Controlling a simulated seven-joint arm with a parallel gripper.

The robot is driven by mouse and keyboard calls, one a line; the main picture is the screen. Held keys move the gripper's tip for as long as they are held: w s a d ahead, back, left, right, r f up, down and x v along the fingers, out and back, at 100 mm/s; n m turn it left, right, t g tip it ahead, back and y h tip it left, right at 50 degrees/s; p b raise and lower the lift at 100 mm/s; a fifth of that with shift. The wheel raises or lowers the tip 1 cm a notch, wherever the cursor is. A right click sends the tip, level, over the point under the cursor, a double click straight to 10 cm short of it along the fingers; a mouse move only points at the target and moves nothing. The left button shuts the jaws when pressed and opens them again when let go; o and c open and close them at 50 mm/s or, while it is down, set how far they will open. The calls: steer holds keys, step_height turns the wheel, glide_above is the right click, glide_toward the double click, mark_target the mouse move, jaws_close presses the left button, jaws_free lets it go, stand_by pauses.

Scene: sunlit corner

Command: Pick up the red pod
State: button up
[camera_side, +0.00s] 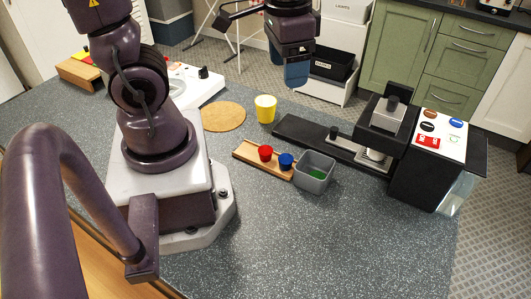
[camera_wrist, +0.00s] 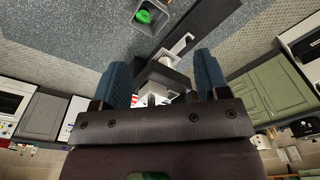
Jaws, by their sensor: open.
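The red pod (camera_side: 265,152) stands on a narrow wooden tray (camera_side: 246,155) on the speckled grey table, beside a blue pod (camera_side: 286,160). My gripper (camera_side: 297,78) is raised well above the table, behind and above the tray in the side view, far from the red pod. In the wrist view my gripper's two blue fingers (camera_wrist: 164,85) stand wide apart with no object held between them. The red pod is not visible in the wrist view.
A grey bin (camera_side: 316,168) with something green inside stands right of the pods; it also shows in the wrist view (camera_wrist: 133,22). A coffee machine (camera_side: 415,150) stands further right. A yellow cup (camera_side: 265,108) and a round cork mat (camera_side: 223,117) lie behind the tray. The front table is clear.

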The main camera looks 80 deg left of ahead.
steer(key=w+a+f+m+g, duration=0.1)
steer(key=w+a+f+g, duration=0.15)
steer(key=f, duration=0.45)
steer(key=w+a+f+m+g, duration=0.1)
steer(key=a+f+g, duration=0.15)
steer(key=f, duration=0.45)
glide_above(266, 150)
steer(key=w, duration=0.3)
steer(key=shift+m, duration=0.3)
steer(key=f, duration=0.6)
steer(key=shift+s+d+f, duration=0.1)
steer(key=shift+s+d, duration=0.05)
steer(key=shift+d, duration=0.2)
steer(key=x, duration=0.4)
steer(key=shift+s+a, duration=0.3)
steer(key=shift+s, duration=0.15)
steer(key=shift+s+f, duration=0.1)
steer(key=shift+f, duration=0.35)
steer(key=c, duration=1)
